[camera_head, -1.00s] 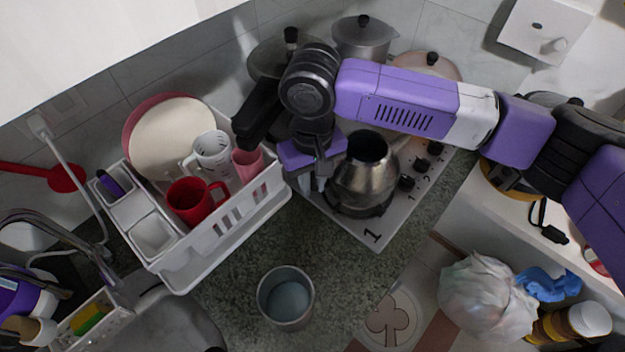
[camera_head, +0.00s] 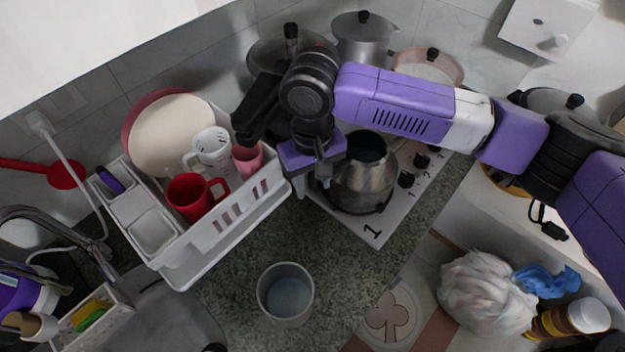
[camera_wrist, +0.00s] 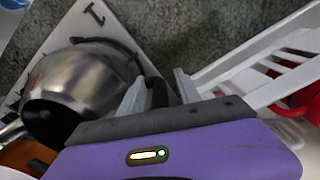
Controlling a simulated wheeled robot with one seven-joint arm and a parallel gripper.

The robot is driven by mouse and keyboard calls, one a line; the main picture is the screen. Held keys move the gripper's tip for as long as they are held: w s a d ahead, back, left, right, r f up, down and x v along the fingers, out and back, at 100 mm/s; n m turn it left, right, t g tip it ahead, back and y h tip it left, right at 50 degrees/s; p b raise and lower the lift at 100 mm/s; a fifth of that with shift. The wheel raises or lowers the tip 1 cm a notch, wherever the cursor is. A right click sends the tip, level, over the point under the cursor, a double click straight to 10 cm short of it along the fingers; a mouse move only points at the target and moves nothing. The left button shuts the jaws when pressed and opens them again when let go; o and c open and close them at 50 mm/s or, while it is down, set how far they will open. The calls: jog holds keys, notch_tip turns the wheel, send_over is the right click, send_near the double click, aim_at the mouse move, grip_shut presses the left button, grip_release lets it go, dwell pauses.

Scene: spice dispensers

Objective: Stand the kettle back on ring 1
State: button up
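The steel kettle (camera_head: 364,186) stands upright on the hob (camera_head: 345,232), over the ring nearest the printed 1; the ring beneath is mostly hidden. Its dark open top faces up. In the wrist view the kettle (camera_wrist: 92,78) is at the left, with its black handle reaching between my fingers. My gripper (camera_head: 312,180) is at the kettle's left side. In the wrist view my gripper (camera_wrist: 158,88) has its fingers apart, one on each side of the handle, with a visible gap on the right side.
A white dish rack (camera_head: 225,235) with a red mug (camera_head: 190,198) and plates stands close to the left of my gripper. A grey metal cup (camera_head: 285,300) stands on the front counter. Pots (camera_head: 362,42) stand behind my arm. Counter between rack and cup is clear.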

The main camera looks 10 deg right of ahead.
jog(key=shift+r+b, duration=0.55)
jog(key=shift+r, duration=3.85)
